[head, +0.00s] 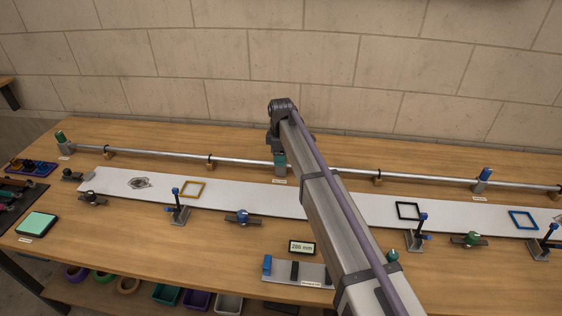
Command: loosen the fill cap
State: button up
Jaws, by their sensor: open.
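I cannot tell for certain which part is the fill cap. Along the metal tube (240,161) stand a green-topped fitting (60,137) at its left end, a green block (280,159) near the middle and a blue-topped fitting (484,175) at the right. My arm reaches from the bottom right to the middle, and its end bends down. My gripper (277,147) is small and dark, just above the green block, partly hidden by the arm. It is open, and I see nothing held. Whether it touches the block is unclear.
A long white board (120,186) lies before the tube with yellow (193,188), black (408,211) and blue (523,220) frames. Upright clamps (179,207) line its front edge. A display reading 286 mm (301,247) stands in front.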

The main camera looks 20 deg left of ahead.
jog(key=shift+r, duration=0.1)
jog(key=shift+c, duration=0.3)
jog(key=c, duration=0.9)
jog(key=shift+o, duration=0.2)
jog(key=shift+m, duration=0.3)
jog(key=m, duration=0.8)
jog(key=shift+m, duration=0.4)
jog(key=m, duration=0.4)
jog(key=shift+m, duration=2.2)
